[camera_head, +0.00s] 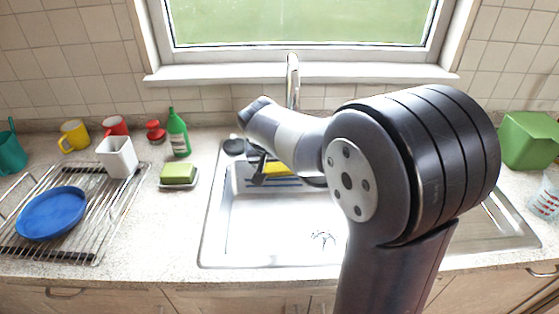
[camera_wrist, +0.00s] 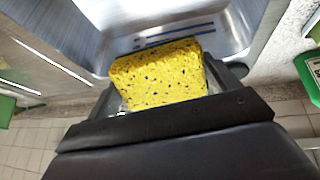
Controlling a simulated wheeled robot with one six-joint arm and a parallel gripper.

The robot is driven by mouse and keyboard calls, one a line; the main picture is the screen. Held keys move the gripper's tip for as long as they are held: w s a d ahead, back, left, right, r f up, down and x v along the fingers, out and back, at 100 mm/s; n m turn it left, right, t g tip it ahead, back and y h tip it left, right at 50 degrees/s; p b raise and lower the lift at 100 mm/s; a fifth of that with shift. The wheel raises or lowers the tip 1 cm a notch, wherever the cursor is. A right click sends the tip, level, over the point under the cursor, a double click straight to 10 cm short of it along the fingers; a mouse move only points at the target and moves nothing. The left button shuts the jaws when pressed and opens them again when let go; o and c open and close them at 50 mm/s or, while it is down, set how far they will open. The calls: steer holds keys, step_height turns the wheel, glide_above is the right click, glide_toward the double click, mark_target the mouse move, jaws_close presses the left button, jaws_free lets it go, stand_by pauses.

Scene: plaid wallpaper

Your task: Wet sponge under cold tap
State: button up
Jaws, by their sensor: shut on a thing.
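A yellow sponge with dark specks (camera_wrist: 160,78) sits between the fingers of my gripper (camera_wrist: 166,88), which is shut on it. In the head view the sponge (camera_head: 277,167) shows as a small yellow patch over the back left of the sink (camera_head: 245,225), with my gripper (camera_head: 262,170) beside it, partly hidden by my arm. The metal tap (camera_head: 292,78) rises behind the sink in front of the window; its lower part is hidden behind my arm. I cannot tell from these views whether water runs or whether the sponge is wet.
A green soap or sponge on a dish (camera_head: 179,176) and a green bottle (camera_head: 178,136) stand left of the sink. A wire rack (camera_head: 105,215) holds a blue plate (camera_head: 52,212) and white cup (camera_head: 117,157). A green container (camera_head: 528,140) and measuring cup (camera_head: 546,196) stand right.

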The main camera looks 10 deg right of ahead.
steer(key=s+a, duration=0.1)
steer(key=s+a+b, duration=0.1)
steer(key=s, duration=0.3)
steer(key=shift+s+a+b, duration=0.1)
steer(key=shift+a+b, duration=0.25)
steer(key=shift+a, duration=0.05)
steer(key=shift+r, duration=0.1)
stand_by(1.1)
steer(key=s+a+r+p, duration=0.1)
steer(key=s+a+r, duration=0.1)
steer(key=s+r, duration=0.1)
steer(key=shift+s+a+r+p, duration=0.2)
steer(key=shift+s+r+p, duration=0.2)
steer(key=shift+s, duration=0.3)
stand_by(0.4)
steer(key=w+d+f, duration=0.2)
steer(key=w+f, duration=0.1)
steer(key=f, duration=0.3)
steer(key=w+d+f+n, duration=0.1)
steer(key=w+d+f, duration=0.1)
steer(key=f, duration=0.5)
steer(key=w+d+f+y, duration=0.1)
steer(key=w+d+f, duration=0.2)
steer(key=f, duration=0.4)
steer(key=shift+w+d+f+n, duration=0.2)
steer(key=shift+w+d+n, duration=0.05)
steer(key=shift+w+n, duration=0.15)
